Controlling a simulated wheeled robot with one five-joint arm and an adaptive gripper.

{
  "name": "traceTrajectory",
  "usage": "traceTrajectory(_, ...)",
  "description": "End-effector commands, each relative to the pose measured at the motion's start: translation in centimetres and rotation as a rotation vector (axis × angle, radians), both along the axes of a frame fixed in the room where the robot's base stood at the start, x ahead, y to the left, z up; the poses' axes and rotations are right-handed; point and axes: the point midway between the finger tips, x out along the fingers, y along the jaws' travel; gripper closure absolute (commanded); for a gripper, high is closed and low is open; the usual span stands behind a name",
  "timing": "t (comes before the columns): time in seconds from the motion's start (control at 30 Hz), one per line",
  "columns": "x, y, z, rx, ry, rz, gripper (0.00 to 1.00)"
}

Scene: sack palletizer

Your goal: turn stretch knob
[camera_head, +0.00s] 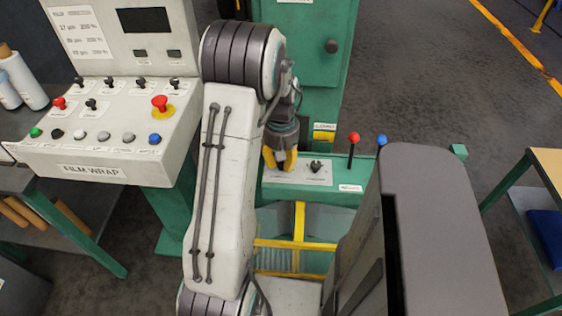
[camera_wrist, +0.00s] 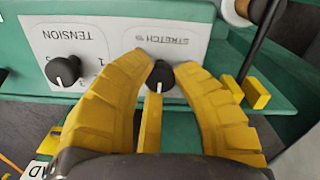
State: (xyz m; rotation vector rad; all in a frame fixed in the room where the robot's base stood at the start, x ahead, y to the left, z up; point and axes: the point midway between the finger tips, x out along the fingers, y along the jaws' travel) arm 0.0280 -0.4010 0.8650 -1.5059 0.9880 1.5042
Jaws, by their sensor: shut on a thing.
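The stretch knob (camera_wrist: 161,76) is a small round black knob with a white pointer line. It sits on a pale panel labelled STRETCH, upside down in the wrist view. My gripper (camera_wrist: 165,66) has its yellow fingers shut on the knob, one on each side. In the head view my gripper (camera_head: 280,160) points down at the left end of the same panel (camera_head: 318,180), and the fingers mostly hide the stretch knob there. The black tension knob (camera_wrist: 65,71) is beside it on the panel; it also shows in the head view (camera_head: 316,166), right of my gripper.
A red-topped lever (camera_head: 353,140) and a blue-topped lever (camera_head: 381,142) stand right of the panel. The FILM WRAP console (camera_head: 95,173) with buttons and a red emergency knob (camera_head: 160,102) is at left. A green cabinet (camera_head: 315,50) rises behind. Yellow bars (camera_head: 290,243) lie below.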

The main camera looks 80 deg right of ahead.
Motion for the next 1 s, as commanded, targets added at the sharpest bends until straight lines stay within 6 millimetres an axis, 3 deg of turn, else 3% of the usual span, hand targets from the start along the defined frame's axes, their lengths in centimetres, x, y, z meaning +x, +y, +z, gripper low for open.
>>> traceTrajectory(0.67, 0.01, 0.23, -0.26, 0.009, 0.0, 0.054, 1.0)
traceTrajectory(0.7, 0.01, 0.23, -0.25, 0.008, -0.001, 0.054, 0.71)
traceTrajectory(1.0, 0.0, 0.1, -0.1, 0.004, -0.001, 0.053, 0.47)
